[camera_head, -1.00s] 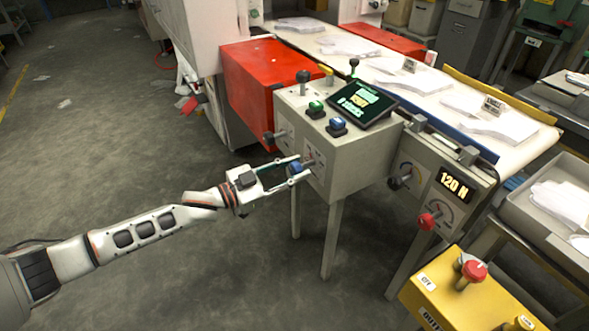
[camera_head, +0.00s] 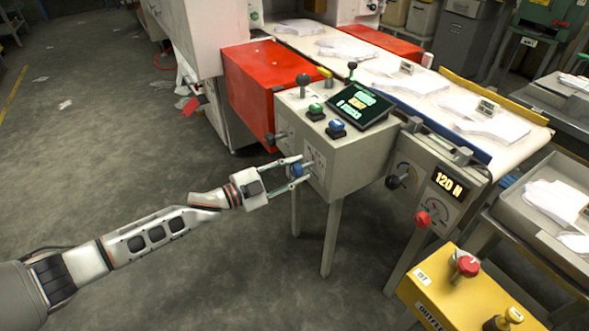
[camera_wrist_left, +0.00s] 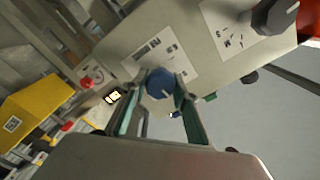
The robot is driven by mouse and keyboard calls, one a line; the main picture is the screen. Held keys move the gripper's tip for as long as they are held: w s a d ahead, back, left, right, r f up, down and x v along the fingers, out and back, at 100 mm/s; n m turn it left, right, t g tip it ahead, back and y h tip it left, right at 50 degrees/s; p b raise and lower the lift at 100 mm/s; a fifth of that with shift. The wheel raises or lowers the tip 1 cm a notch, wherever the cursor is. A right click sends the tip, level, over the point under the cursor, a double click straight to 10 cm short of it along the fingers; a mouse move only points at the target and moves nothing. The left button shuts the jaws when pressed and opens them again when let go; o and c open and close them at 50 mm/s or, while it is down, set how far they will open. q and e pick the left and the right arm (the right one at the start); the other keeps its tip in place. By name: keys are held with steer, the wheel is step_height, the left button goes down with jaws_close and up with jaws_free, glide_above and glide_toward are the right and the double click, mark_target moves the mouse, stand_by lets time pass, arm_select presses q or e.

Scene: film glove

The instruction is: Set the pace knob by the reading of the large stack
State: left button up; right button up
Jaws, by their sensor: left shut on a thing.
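A blue knob (camera_head: 296,170) sits on the side panel of the grey control box (camera_head: 350,155), over a white dial plate. My left gripper (camera_head: 299,171) is shut on it, one finger on each side. In the left wrist view the blue knob (camera_wrist_left: 160,83) with its white pointer line lies between the green-edged fingertips (camera_wrist_left: 163,88). White stacks lie on the conveyor; the nearer one (camera_head: 490,127) and a farther one (camera_head: 405,82) carry small cards, whose print is too small to read. My right gripper is out of view.
A black knob (camera_wrist_left: 275,15) sits beside the blue one. Green and blue buttons and levers top the box. A yellow box (camera_head: 460,300) stands in front. The floor at left is mostly clear.

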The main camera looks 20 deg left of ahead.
arm_select(q)
steer(key=shift+m, duration=0.9)
steer(key=m, duration=0.2)
steer(key=shift+m, duration=1)
steer(key=o, duration=1.1)
steer(key=shift+s, duration=0.1)
steer(key=v, duration=1.1)
steer(key=shift+s+a, duration=0.3)
